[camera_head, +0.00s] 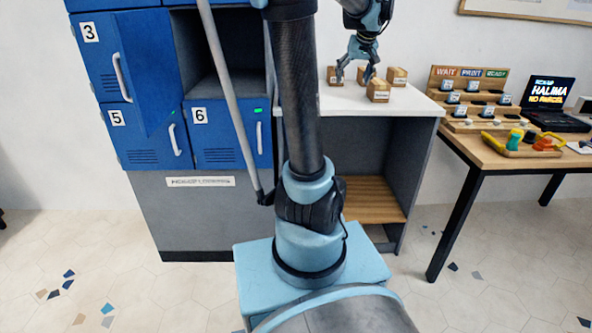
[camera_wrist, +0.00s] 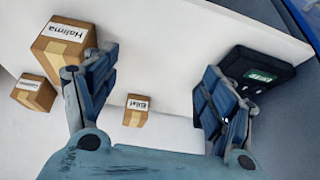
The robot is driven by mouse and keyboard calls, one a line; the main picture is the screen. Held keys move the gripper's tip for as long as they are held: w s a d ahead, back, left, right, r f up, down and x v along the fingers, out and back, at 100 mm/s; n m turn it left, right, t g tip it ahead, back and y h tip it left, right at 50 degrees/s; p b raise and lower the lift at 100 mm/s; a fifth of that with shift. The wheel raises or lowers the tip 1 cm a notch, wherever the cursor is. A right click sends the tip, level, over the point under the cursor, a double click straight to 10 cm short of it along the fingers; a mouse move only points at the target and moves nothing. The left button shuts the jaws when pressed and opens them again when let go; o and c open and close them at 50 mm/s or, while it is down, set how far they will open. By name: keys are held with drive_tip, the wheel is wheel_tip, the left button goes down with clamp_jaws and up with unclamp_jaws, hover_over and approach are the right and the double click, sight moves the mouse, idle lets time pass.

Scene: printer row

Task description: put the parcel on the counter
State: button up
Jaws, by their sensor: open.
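Several brown cardboard parcels with white labels stand on the white counter (camera_head: 335,102). One parcel (camera_head: 378,91) stands in front of the others; a second (camera_head: 397,76) is behind it to the right. In the wrist view, the largest parcel (camera_wrist: 68,48) is labelled Halima, outside the left finger. A parcel labelled Elliot (camera_wrist: 135,112) shows between the fingers, farther off. Another parcel (camera_wrist: 34,93) is at the left with its label hard to read. My gripper (camera_head: 356,76) is open, pointing down among the parcels, with nothing in its jaws.
A dark device with a green display (camera_wrist: 258,72) is beside the right finger. Blue lockers (camera_head: 137,75) stand left of the counter, with one dark open compartment (camera_head: 222,45). A wooden table (camera_head: 480,155) at right holds a laptop (camera_head: 555,103) and a sorting rack (camera_head: 470,98).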

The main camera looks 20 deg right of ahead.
drive_tip(key=s+a+f+g, duration=0.1)
drive_tip(key=s+a+f, duration=0.25)
drive_tip(key=a, duration=0.35)
drive_tip(key=s+a+f+n+y, duration=0.1)
drive_tip(key=s+a+f, duration=0.25)
drive_tip(key=a, duration=0.45)
drive_tip(key=s+a+f+g, duration=0.1)
drive_tip(key=s+a+f, duration=0.25)
drive_tip(key=a, duration=0.35)
drive_tip(key=s+a+f, duration=0.3)
drive_tip(key=s+f, duration=0.2)
drive_tip(key=s, duration=0.2)
drive_tip(key=s+a+f+n+g, duration=0.1)
drive_tip(key=s+a+f, duration=0.3)
drive_tip(key=s+f, duration=0.2)
drive_tip(key=shift+s+f, duration=0.15)
drive_tip(key=shift+s, duration=0.35)
